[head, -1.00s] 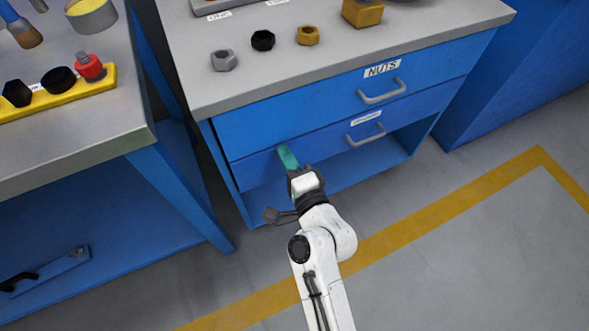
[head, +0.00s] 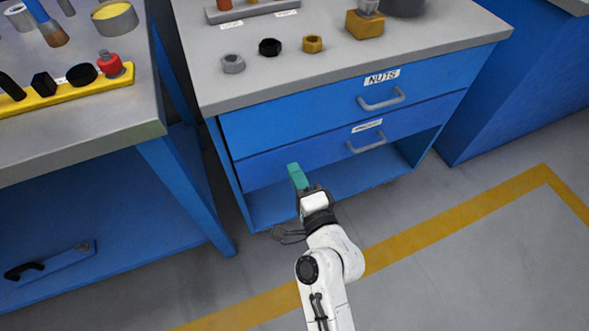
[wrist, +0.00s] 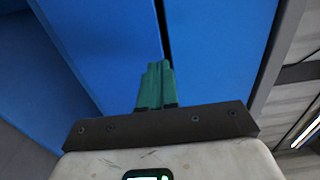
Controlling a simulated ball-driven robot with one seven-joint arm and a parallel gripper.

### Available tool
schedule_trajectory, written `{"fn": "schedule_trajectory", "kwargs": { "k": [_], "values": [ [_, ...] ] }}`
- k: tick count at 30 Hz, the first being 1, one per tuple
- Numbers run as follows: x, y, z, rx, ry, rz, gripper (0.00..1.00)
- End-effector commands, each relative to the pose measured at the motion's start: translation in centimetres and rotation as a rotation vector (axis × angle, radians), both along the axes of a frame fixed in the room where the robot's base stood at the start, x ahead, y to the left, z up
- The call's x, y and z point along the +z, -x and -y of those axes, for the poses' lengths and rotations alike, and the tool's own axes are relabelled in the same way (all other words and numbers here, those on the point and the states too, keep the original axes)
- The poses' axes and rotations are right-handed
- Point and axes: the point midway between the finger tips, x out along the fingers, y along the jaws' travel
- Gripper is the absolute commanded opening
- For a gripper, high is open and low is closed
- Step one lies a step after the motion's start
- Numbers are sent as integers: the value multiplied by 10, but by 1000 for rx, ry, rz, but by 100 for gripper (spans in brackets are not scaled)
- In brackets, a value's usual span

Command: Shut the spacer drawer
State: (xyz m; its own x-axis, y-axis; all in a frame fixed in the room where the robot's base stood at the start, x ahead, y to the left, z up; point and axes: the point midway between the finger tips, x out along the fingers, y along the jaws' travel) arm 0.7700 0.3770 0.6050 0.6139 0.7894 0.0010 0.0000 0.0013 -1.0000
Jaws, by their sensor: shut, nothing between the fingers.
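The spacer drawer (head: 310,153) is the lower blue drawer in the bench, with a grey handle (head: 367,143) and a small white label too blurred to read. Its front looks about flush with the drawer above; I cannot tell whether a slight gap remains. My gripper (head: 294,168) has its green fingers shut and empty, in front of the left part of the drawer's lower edge. In the wrist view the closed fingertips (wrist: 158,68) point at blue panels with a dark narrow gap between them. Contact with the drawer front cannot be made out.
The upper drawer (head: 290,118), labelled NUTS, has its own grey handle (head: 382,100). Several nuts stand on the grey benchtop (head: 430,48). An open blue shelf lies below the drawers. Another bench (head: 80,140) stands at left; floor at right is clear.

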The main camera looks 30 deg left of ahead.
Motion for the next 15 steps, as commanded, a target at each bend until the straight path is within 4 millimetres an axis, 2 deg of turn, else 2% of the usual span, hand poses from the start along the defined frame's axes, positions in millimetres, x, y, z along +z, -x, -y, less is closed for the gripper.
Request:
{"fn": "schedule_trajectory", "kwargs": {
  "k": [15],
  "values": [
    [-1, 46, 59, 0, 2, -1, 0]
  ]
}}
